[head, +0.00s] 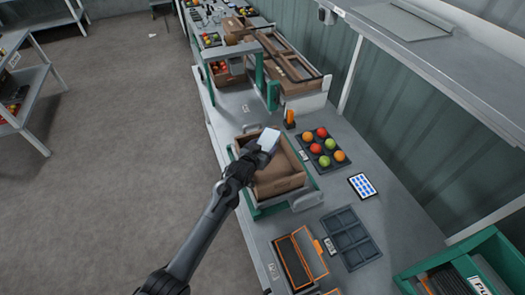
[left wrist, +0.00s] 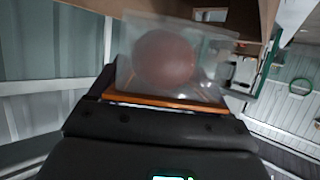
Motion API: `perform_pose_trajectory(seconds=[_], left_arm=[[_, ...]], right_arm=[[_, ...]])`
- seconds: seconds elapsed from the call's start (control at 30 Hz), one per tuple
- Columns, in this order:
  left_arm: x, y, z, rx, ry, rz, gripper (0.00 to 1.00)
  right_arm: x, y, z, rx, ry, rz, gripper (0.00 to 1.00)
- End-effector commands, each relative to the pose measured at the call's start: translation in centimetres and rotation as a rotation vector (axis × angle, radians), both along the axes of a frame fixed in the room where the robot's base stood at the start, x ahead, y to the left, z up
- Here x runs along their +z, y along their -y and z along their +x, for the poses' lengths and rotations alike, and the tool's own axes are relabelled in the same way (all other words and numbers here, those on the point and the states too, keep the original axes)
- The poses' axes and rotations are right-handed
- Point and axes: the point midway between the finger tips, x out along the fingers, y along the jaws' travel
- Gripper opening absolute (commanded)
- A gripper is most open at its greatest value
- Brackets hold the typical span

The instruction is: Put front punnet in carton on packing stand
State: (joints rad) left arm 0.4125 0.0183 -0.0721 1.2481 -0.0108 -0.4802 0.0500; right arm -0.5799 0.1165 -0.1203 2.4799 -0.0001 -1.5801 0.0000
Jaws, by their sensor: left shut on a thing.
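My left gripper (head: 255,153) is shut on a pale, see-through punnet (head: 268,139). It holds the punnet tilted over the far-left part of the open brown carton (head: 293,184). The carton sits on the green and grey packing stand (head: 252,203). In the left wrist view the punnet (left wrist: 215,88) is close in front of the gripper, with a dark red round fruit inside. Brown carton board (left wrist: 240,17) shows behind it there. I cannot tell whether the punnet touches the carton. My right gripper is out of view.
A dark tray with several red, green and orange tomatoes (head: 321,148) lies right of the stand. A tablet (head: 362,186), an empty dark tray (head: 351,238) and an orange-edged frame (head: 299,259) lie nearer. An orange upright item (head: 290,118) stands just beyond the carton.

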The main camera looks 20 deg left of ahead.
Motion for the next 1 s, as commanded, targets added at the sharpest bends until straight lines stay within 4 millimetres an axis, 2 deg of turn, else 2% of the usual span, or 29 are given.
perform_pose_trajectory(seconds=[0.17,1.0], left_arm=[[-1.4,0.0,0.0,0.0,0.001,0.0,0.49],[-2.7,0.0,0.0,0.0,0.002,0.0,0.49]], right_arm=[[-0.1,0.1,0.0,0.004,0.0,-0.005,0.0],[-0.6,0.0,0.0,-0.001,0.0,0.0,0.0]])
